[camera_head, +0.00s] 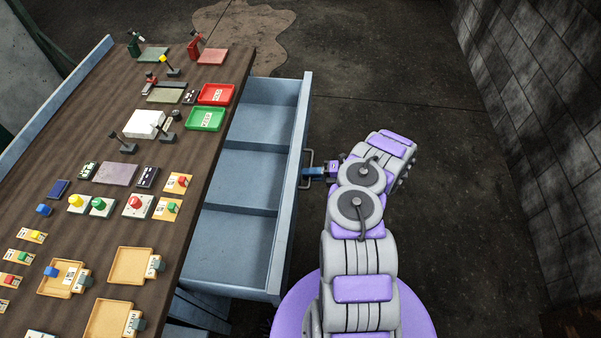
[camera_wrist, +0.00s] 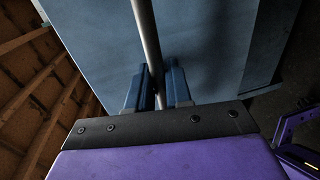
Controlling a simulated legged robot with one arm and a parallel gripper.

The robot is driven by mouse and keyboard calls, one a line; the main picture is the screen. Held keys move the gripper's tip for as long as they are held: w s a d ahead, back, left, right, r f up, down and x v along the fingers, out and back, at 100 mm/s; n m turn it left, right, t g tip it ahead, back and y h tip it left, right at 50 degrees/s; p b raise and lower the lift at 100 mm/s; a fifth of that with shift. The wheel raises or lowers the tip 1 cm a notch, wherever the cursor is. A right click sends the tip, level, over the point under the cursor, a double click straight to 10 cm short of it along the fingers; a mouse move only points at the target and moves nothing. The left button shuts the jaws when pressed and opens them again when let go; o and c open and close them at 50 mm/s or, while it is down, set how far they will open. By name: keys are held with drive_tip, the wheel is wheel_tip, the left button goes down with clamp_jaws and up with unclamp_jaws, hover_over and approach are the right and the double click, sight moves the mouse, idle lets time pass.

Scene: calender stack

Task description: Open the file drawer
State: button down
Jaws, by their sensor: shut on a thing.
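The file drawer (camera_head: 292,190) is pale blue-grey and stands pulled out from the right side of the wooden-topped desk. Its inside shows several compartments, all empty. A metal bar handle (camera_head: 306,160) is on the drawer's outer front. My gripper (camera_head: 312,173) is at this handle, reaching in from the right. In the wrist view, my gripper's two blue fingers (camera_wrist: 159,90) are shut on the handle bar (camera_wrist: 146,35), one on each side. The drawer front (camera_wrist: 210,45) fills the background there. The fingertips' contact with the bar is partly hidden.
The desk top (camera_head: 75,148) carries trays, blocks, buttons and small devices, including a red tray (camera_head: 216,94) and a green tray (camera_head: 206,119). The concrete floor (camera_head: 450,150) right of the drawer is clear. A block wall (camera_head: 555,120) stands at the far right.

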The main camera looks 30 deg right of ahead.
drive_tip(key=shift+s+f, duration=0.2)
drive_tip(key=shift+f, duration=0.05)
drive_tip(key=c, duration=1.3)
unclamp_jaws()
drive_tip(key=shift+o, duration=0.3)
drive_tip(key=shift+w, duration=0.1)
drive_tip(key=shift+r, duration=0.1)
drive_tip(key=shift+d, duration=0.15)
drive_tip(key=p+v, duration=0.2)
drive_tip(key=v, duration=1.5)
drive_tip(key=shift+d, duration=0.15)
